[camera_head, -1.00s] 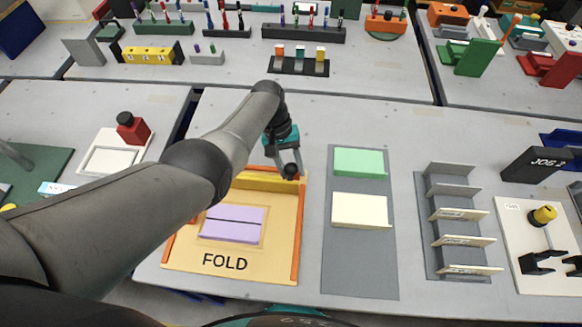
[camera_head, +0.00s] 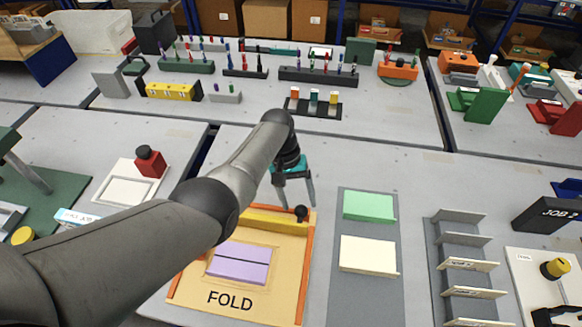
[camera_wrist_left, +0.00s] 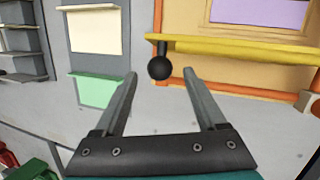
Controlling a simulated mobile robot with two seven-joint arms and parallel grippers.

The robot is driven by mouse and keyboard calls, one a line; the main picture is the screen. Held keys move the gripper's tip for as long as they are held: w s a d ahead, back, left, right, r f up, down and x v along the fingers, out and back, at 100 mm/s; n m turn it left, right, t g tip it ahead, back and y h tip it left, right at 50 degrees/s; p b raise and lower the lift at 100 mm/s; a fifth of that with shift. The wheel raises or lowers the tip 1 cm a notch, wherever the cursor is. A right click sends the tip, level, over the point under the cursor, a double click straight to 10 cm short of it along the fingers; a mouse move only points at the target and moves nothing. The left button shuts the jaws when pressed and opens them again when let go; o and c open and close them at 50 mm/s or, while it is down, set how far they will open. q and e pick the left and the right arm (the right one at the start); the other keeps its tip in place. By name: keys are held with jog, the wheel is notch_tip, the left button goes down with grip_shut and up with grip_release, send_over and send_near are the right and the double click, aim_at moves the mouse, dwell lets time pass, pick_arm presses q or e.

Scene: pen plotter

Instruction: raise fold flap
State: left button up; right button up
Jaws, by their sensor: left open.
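The fold station is a tan board (camera_head: 285,285) with orange side rails, marked FOLD. A purple sheet (camera_head: 239,263) with a dark line across it lies flat on it. A yellow bar (camera_head: 268,222) runs along its back edge, partly hidden by my left arm. A black ball knob (camera_head: 301,213) sits at the bar's right end. My left gripper (camera_head: 297,203) is open and empty just behind the knob, fingers pointing down. In the left wrist view the knob (camera_wrist_left: 159,68) appears between the spread fingertips, without clear contact. My right gripper is out of view.
Right of the station, a grey mat (camera_head: 369,288) holds a green block (camera_head: 369,206) and a cream block (camera_head: 369,254). A slotted rack (camera_head: 464,270) stands farther right. A red block (camera_head: 150,161) on a white base is at left.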

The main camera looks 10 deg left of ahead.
pick_arm(q)
jog(key=p+v, duration=0.2)
jog(key=v, duration=0.9)
jog(key=shift+s, duration=0.2)
